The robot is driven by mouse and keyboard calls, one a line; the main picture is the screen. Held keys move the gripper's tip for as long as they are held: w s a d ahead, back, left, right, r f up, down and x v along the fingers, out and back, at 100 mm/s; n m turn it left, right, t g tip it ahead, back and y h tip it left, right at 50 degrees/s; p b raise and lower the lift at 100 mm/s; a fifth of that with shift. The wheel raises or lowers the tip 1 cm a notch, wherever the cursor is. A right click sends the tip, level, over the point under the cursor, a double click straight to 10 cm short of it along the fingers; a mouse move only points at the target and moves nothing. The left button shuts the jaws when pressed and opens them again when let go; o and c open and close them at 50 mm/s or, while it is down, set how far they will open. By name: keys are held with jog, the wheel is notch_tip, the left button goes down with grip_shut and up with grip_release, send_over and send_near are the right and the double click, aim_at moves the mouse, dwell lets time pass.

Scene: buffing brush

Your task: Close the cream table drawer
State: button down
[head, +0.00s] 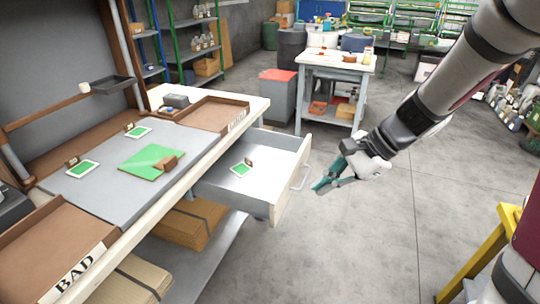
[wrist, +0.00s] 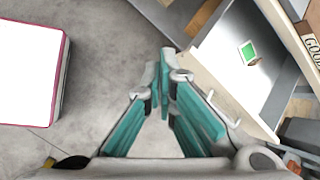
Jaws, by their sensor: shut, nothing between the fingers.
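The cream table drawer (head: 278,200) stands pulled out from the long workbench (head: 205,170), with its handle (head: 301,177) on the front panel. A small green-and-white card with a brown block (head: 242,168) lies inside the drawer. My gripper (head: 318,188) is in front of the drawer, just right of the handle in the head view, with its teal fingers together and empty. In the wrist view my gripper (wrist: 163,62) points past the drawer (wrist: 225,85), which is at the upper right. The fingers appear apart from the handle (wrist: 222,108).
Brown trays (head: 58,238) and a green board (head: 152,160) lie on the workbench. Cardboard boxes (head: 188,222) sit on the shelf below. A white table (head: 335,62) and a red-lidded bin (head: 277,95) stand behind. The grey floor (head: 370,230) right of the drawer is clear.

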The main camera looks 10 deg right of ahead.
jog(key=w+d+f+m+t+b, duration=0.1)
jog(key=w+d+f+m, duration=0.15)
jog(key=f, duration=0.25)
jog(key=w+d+f+m+t+y+b, duration=0.1)
jog(key=w+d+f+m, duration=0.15)
jog(key=f, duration=0.25)
jog(key=w+d+f+m, duration=0.2)
jog(key=w+f+m, duration=0.1)
jog(key=f+m, duration=0.1)
jog(key=b, duration=0.2)
send_near(281, 210)
notch_tip(281, 210, down, 4)
jog(key=a, duration=0.2)
jog(key=shift+w+a+r, duration=0.15)
jog(key=shift+w+a, duration=0.35)
jog(key=shift+w, duration=0.2)
jog(key=shift+a, duration=0.1)
